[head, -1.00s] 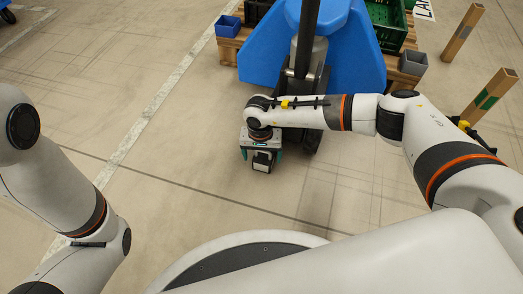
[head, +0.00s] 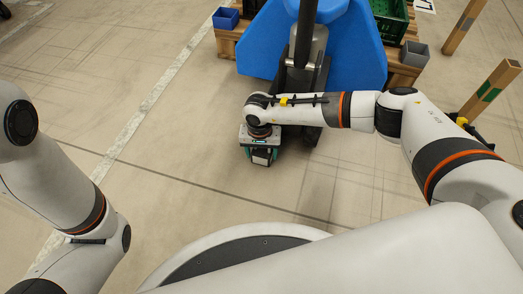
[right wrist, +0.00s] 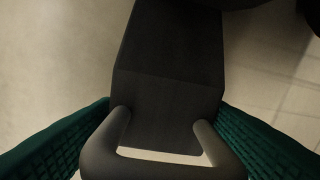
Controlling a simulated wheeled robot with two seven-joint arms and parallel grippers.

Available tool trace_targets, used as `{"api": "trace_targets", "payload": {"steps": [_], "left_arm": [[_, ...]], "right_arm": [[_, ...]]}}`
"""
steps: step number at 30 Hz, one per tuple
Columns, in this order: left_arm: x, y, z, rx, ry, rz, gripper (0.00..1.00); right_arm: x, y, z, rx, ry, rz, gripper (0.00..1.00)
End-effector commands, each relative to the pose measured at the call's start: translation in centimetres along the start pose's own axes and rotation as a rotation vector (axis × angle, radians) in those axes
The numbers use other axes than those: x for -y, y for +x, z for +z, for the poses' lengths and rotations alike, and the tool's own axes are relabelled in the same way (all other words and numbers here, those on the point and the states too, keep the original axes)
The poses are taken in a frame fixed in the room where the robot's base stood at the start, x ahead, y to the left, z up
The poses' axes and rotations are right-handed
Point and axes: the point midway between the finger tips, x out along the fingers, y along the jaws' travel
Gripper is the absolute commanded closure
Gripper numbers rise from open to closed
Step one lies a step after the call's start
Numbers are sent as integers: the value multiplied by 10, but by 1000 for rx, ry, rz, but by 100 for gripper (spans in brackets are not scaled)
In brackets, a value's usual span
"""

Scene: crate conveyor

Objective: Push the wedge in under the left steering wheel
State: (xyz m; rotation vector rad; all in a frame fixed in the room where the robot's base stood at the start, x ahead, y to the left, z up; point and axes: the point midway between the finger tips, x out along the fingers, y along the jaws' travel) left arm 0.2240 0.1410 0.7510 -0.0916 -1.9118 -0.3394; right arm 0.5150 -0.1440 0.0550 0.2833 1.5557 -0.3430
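The wedge (right wrist: 170,60) is a dark block with a sloping face and a loop handle (right wrist: 165,165), seen in the right wrist view. My right gripper (right wrist: 163,135) has its teal fingers against both sides of the handle. In the head view the right gripper (head: 261,157) points down near the floor, just in front of the blue machine (head: 350,60); the wedge is mostly hidden there. A dark rounded shape (right wrist: 292,12) at the upper right of the wrist view may be a wheel. The left steering wheel is not clearly seen in the head view. My left gripper is out of view.
The machine's dark column and base (head: 303,80) stand beside my right wrist. Behind are a wooden pallet (head: 405,72), a blue bin (head: 226,18), a grey bin (head: 414,53) and a green crate (head: 389,20). A wooden post (head: 490,92) stands right. Floor at left is clear.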

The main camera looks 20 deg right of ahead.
Motion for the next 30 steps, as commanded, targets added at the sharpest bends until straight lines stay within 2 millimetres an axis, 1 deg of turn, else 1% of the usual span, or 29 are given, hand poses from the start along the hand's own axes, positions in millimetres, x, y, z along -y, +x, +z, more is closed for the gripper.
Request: {"api": "trace_targets", "payload": {"steps": [1, 3, 12, 17, 20, 23, 30], "left_arm": [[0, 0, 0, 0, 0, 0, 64], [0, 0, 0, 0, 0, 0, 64], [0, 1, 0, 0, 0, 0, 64], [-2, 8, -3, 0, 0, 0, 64], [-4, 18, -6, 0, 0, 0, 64], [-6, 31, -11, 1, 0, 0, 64], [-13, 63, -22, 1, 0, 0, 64]], "right_arm": [[0, 0, 0, 0, 0, 0, 26], [0, 0, 0, 0, 0, 0, 15], [0, -1, 0, 0, 0, 0, 15], [0, -12, 0, 1, 0, 1, 15], [0, -26, 0, 1, 0, 1, 15], [0, -46, 0, 1, 0, 1, 15], [0, -99, 0, 1, 0, 1, 15]]}}
